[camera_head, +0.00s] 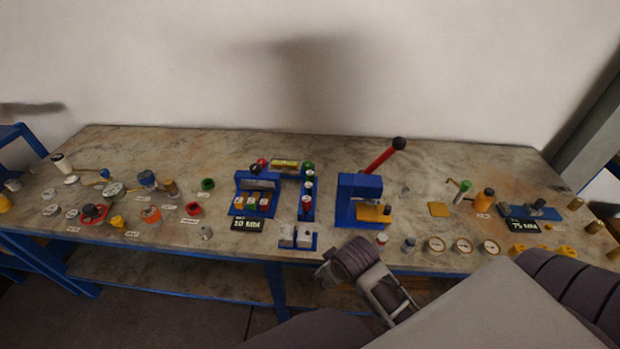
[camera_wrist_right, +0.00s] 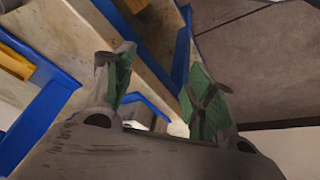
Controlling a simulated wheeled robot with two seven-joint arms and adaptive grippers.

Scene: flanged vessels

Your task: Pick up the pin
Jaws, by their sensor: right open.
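I cannot tell which of the small parts on the bench is the pin. A small blue stand with grey blocks (camera_head: 296,237) is at the bench's front edge, left of my right gripper (camera_head: 326,272). My right gripper is low at the front of the bench in the head view. In the right wrist view the right gripper (camera_wrist_right: 162,92) has its two green-padded fingers spread apart, with nothing visible held between them. My left gripper is not in view.
A blue press (camera_head: 359,194) with a red lever (camera_head: 381,157) stands at mid-bench (camera_head: 480,165). Blue racks with coloured parts (camera_head: 257,190) are left of it. Many small parts crowd both ends; the back strip is clearer.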

